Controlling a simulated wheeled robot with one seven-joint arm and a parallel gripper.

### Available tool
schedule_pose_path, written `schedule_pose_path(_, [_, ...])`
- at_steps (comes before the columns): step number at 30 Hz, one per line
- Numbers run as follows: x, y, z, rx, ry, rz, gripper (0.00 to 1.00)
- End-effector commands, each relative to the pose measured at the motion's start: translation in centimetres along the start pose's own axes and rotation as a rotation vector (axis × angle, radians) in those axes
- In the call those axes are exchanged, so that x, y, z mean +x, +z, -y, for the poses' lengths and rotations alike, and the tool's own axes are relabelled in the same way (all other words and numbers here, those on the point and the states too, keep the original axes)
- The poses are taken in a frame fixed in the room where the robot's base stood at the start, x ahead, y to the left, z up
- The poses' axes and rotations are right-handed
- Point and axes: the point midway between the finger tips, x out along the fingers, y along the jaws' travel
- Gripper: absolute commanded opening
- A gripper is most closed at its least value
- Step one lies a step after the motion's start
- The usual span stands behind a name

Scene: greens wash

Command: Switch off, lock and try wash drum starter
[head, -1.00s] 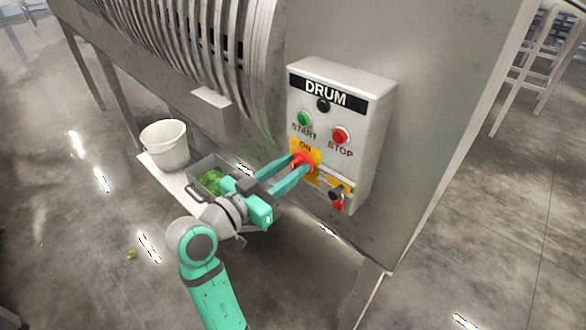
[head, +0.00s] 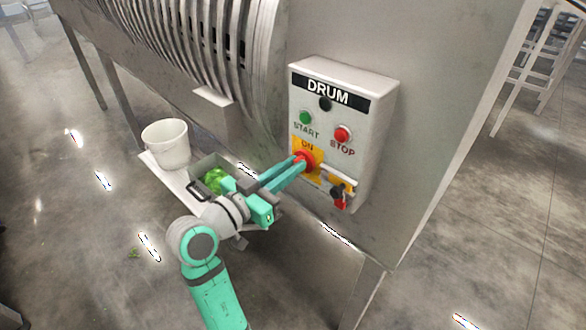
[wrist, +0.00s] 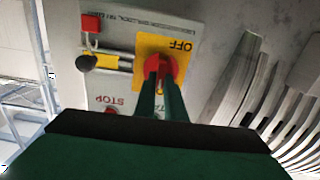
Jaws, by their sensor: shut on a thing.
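The grey DRUM starter box (head: 365,120) is on the machine's side. It has a green START button (head: 306,117), a red STOP button (head: 342,134) and a dark lamp (head: 325,104). Below them is a red rotary knob (head: 313,160) on a yellow plate; it also shows in the wrist view (wrist: 168,66). ON shows in the head view, OFF in the wrist view. My gripper (head: 300,164) is shut on the knob; its fingers hide part of it, and I cannot tell where it points. A red padlock (head: 341,203) (wrist: 90,23) hangs beside the plate, near a black round piece (wrist: 83,62).
A white bucket (head: 165,145) and a grey tub of greens (head: 198,192) stand on a low shelf left of my arm. Slatted drum guards (head: 215,35) rise at upper left. The floor at right is open, with a white rack (head: 535,60) behind.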

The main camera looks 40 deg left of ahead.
Motion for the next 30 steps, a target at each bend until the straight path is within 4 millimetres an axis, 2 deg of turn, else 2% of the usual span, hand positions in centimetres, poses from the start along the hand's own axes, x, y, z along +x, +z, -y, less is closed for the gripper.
schedule_pose_path(8, [0.2,-0.2,0.2,-0.156,0.004,-0.004,0.0])
schedule_pose_path(30, [0.2,0.1,0.9,-0.852,0.005,-0.005,0.0])
